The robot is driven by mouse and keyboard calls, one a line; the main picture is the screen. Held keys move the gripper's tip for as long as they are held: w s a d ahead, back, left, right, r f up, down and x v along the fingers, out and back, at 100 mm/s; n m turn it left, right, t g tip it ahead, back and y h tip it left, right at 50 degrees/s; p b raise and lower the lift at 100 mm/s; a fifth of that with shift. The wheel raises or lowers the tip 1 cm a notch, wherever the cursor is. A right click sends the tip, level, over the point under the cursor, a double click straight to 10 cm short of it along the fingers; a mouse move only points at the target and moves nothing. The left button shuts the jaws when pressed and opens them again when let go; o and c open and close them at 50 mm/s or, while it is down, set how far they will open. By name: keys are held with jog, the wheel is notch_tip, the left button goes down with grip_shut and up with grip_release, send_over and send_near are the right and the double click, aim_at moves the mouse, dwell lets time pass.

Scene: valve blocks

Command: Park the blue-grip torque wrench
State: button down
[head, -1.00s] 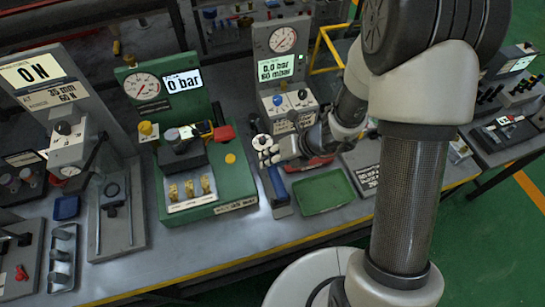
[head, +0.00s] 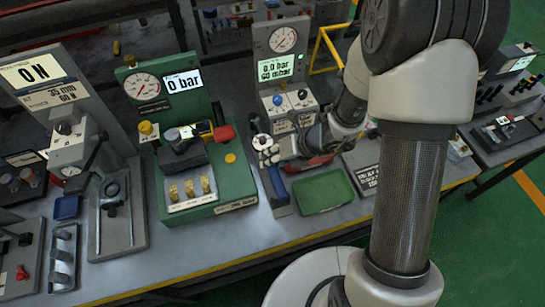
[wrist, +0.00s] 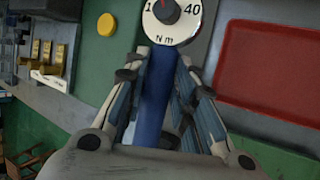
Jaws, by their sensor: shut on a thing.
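The torque wrench shows in the wrist view as a blue grip (wrist: 155,98) running up to a round white dial (wrist: 172,18) marked "N m". My gripper (wrist: 165,72) has its two fingers on either side of the blue grip and is shut on it. In the head view my gripper (head: 267,150) is over the bench, just right of the green valve block (head: 234,178).
A green tray (head: 320,193) lies to the right of the gripper. A gauge stand (head: 279,75) rises behind it. A red rectangular panel or tray (wrist: 272,65) is at the right in the wrist view. A grey press stand (head: 118,215) is at left.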

jog(key=shift+f+b, duration=1.65)
jog(key=shift+f, duration=0.3)
jog(key=c, duration=1.2)
grip_release()
jog(key=shift+c, duration=0.2)
jog(key=v, duration=1.2)
